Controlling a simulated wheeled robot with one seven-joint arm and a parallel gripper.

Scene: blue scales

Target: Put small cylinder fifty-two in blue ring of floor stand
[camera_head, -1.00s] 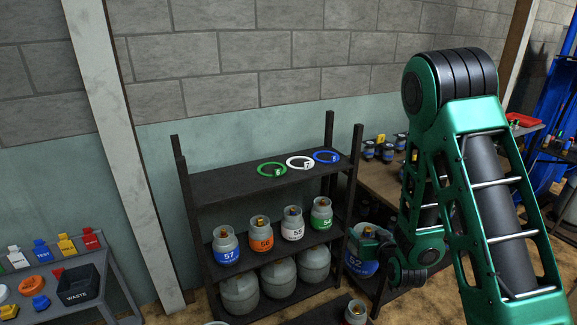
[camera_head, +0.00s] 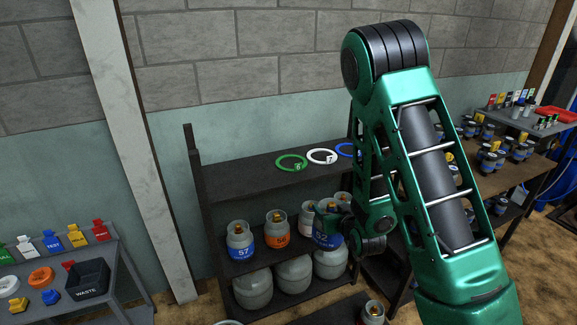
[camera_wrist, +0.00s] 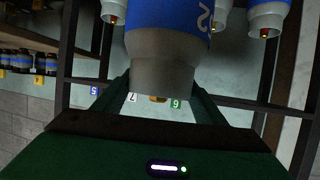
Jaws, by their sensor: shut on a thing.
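Small cylinder fifty-two (camera_head: 326,239), grey with a blue label, is held in front of the black rack's middle shelf. In the wrist view the cylinder (camera_wrist: 170,62) fills the top middle, with part of a digit on its blue band. My gripper (camera_head: 328,214) is shut on it, one green finger on each side in the wrist view (camera_wrist: 163,98). A blue ring (camera_head: 344,150) lies on the rack's top board, partly hidden by my arm. A low dark stand (camera_head: 325,312) shows at the bottom edge, mostly cut off; I see no blue ring there.
White (camera_head: 322,156) and green (camera_head: 291,162) rings lie left of the blue one. Cylinders 57 (camera_head: 240,240) and 56 (camera_head: 277,231) stand on the rack's middle shelf. A cylinder (camera_head: 373,311) stands low in front. A workbench (camera_head: 530,170) is at right; a waste bin (camera_head: 87,279) at left.

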